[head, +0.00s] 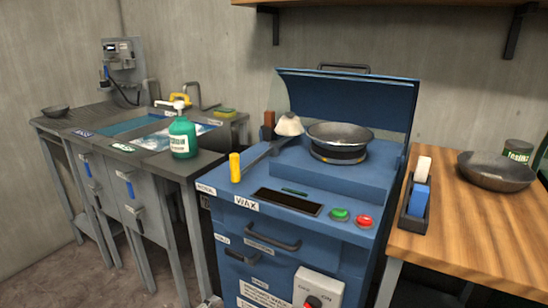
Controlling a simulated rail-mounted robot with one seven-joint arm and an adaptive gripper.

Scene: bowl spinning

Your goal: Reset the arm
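My arm and my gripper do not show in the head view. A dark metal bowl (341,134) sits upright on the round dark turntable (337,155) of the blue machine (290,230). The machine's blue lid (350,98) stands open behind the bowl. A green button (340,214) and a red button (364,221) are on the machine's front right. A second bowl (496,171) stands on the wooden table (470,230) at right.
A yellow-handled tool (235,168) and a pale cone-shaped item (289,125) are at the machine's left. A green pump bottle (182,136) stands by the sink (140,130). A black holder (415,208) is near the wooden table's left edge. The table's front is clear.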

